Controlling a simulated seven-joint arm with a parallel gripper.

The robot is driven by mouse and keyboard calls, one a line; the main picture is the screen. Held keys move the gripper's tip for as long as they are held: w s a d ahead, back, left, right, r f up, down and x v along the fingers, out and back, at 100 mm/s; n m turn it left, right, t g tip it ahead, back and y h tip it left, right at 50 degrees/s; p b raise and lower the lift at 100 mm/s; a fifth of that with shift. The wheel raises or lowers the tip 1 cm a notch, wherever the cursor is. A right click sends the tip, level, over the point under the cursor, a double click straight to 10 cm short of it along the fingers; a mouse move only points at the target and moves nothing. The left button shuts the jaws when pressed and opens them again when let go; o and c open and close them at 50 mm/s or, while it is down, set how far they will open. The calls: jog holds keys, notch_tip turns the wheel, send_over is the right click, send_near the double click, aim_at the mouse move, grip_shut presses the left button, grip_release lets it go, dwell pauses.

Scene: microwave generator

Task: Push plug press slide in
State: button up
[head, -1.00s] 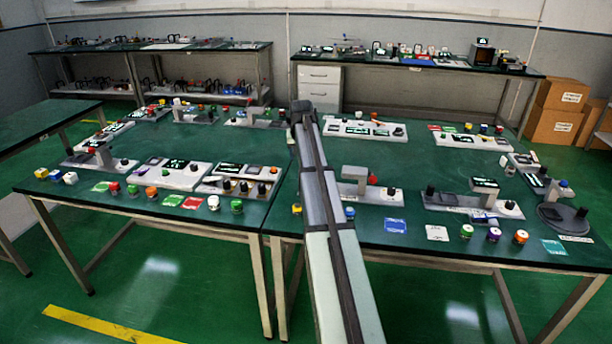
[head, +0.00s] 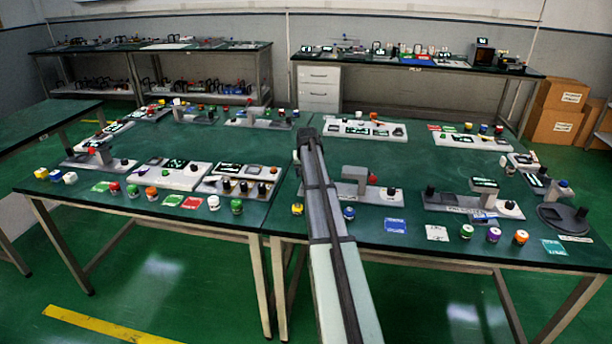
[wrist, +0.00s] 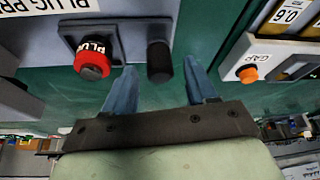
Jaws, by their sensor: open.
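In the wrist view the plug press (wrist: 128,30) is a grey unit with a partly cut-off label. On a dark square plate on it sits a red-ringed plug (wrist: 92,58) with a black end and "PLUG" lettering. A black cylindrical knob (wrist: 159,60) stands to the right of the plug. My gripper (wrist: 159,68) is open with its two blue fingers apart; the knob shows between and beyond the fingertips, and nothing is held. I cannot tell whether the fingers touch the knob. In the head view my arm hides the gripper.
In the head view many units and coloured caps stand on the green tables (head: 440,240), with clear patches in the middle.

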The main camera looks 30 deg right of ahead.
jog(key=shift+x, duration=0.95)
jog(key=shift+c, duration=0.2)
grip_shut()
